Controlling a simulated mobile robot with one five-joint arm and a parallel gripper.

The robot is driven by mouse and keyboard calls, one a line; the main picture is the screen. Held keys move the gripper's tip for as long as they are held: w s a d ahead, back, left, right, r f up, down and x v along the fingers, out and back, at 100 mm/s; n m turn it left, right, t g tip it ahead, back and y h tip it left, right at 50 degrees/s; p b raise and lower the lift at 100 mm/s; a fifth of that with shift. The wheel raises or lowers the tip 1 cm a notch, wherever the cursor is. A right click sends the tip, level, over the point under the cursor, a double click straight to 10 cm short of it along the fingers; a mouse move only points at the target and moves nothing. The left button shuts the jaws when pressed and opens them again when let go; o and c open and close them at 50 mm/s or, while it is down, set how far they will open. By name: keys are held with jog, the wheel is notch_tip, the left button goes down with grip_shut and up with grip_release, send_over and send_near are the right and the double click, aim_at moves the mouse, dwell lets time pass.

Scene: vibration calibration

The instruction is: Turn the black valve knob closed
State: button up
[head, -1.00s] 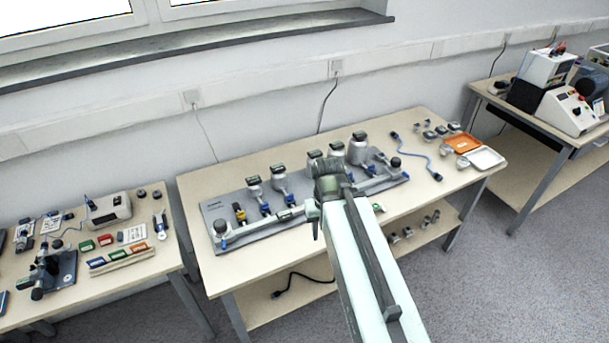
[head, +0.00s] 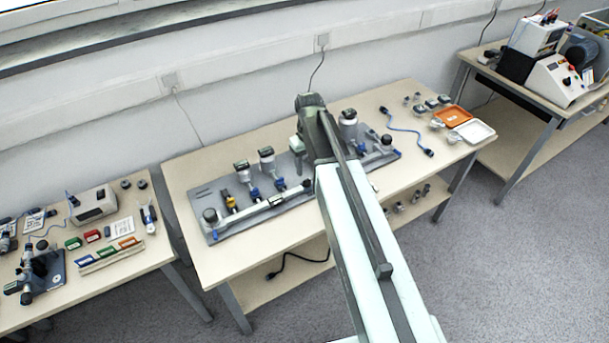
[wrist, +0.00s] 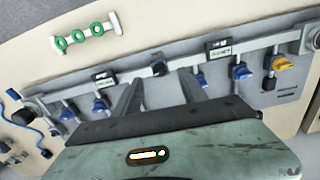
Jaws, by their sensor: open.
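The grey valve board (head: 240,223) lies on the middle table, with a pipe, gauges and blue handles. I cannot tell which one the task names. A yellow handle (wrist: 281,63) shows at the right in the wrist view. My gripper (wrist: 160,80) is open and empty above the board. In the head view my arm hides its fingers and the board's middle.
Gauges (head: 348,122) stand along the board. A blue cable (head: 405,130), an orange tray (head: 452,117) and a white tray (head: 473,131) lie to the right. A left table (head: 120,262) holds small tools. The right table carries instruments (head: 555,80). A green-ringed piece (wrist: 84,36) lies near the board.

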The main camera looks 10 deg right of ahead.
aim_at(307, 180)
jog(key=shift+w+r, duration=0.1)
jog(key=shift+w, duration=0.75)
jog(key=shift+s+f+b, duration=0.15)
jog(key=shift+f+b, duration=0.3)
jog(key=shift+b, duration=0.05)
notch_tip(307, 180, down, 7)
jog(key=b, duration=0.7)
